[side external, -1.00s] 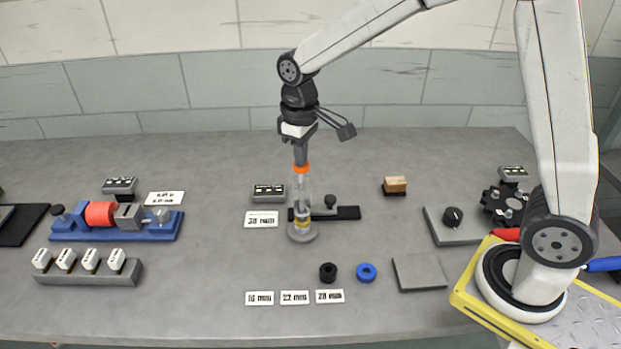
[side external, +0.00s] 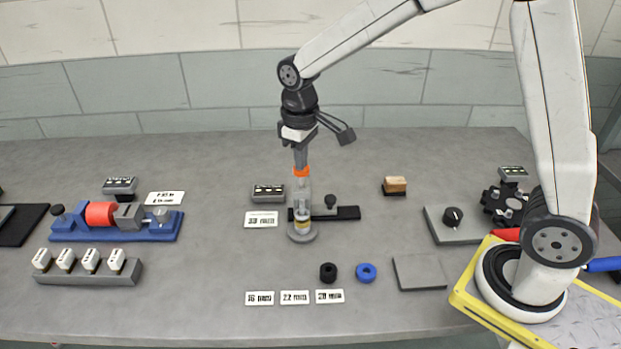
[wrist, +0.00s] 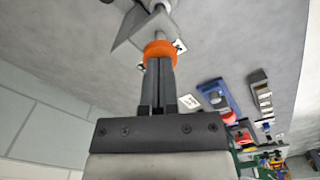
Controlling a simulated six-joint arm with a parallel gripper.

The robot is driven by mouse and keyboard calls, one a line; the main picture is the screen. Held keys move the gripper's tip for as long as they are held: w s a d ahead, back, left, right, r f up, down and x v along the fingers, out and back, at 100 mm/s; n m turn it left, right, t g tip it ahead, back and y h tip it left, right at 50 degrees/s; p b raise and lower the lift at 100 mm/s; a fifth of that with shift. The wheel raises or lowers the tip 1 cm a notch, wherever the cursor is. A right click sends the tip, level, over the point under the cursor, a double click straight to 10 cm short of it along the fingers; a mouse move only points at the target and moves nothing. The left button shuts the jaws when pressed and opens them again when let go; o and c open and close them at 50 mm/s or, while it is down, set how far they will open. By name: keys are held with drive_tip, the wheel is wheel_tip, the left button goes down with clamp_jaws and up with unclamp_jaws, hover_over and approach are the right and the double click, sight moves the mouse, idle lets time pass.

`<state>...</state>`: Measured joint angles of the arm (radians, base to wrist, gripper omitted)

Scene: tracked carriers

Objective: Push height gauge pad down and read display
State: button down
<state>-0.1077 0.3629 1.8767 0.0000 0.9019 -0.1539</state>
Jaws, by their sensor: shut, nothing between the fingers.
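A yellowish piece (side external: 302,224) sits low in the gauge. My gripper (side external: 301,165) is shut and empty, pointing down with its tips at the pad, seemingly touching it. In the wrist view, the shut fingers (wrist: 159,62) meet the orange pad (wrist: 161,49). The white display card (side external: 261,219) left of the gauge seems to read 33 mm, though the print is blurred.
A black bar with a knob (side external: 330,203) lies right behind the gauge. Black (side external: 328,272) and blue (side external: 366,272) rings and several label cards (side external: 294,298) lie in front. A blue fixture (side external: 117,222) stands left.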

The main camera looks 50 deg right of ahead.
drive_tip(key=shift+f, duration=0.45)
idle(0.7)
idle(0.5)
wheel_tip(320, 180, up, 9)
drive_tip(key=shift+f, duration=0.2)
idle(1.3)
idle(0.6)
drive_tip(key=shift+s+d+f, duration=0.2)
drive_tip(key=shift+s+f, duration=0.1)
drive_tip(key=shift+f, duration=0.1)
drive_tip(key=s+d+f+m+t, duration=0.2)
drive_tip(key=s+d+f+m, duration=0.1)
drive_tip(key=s+f, duration=0.8)
drive_tip(key=s+d, duration=0.1)
drive_tip(key=s, duration=0.1)
drive_tip(key=shift+s+f+t, duration=0.25)
drive_tip(key=shift+s+t, duration=0.05)
drive_tip(key=shift+s, duration=0.05)
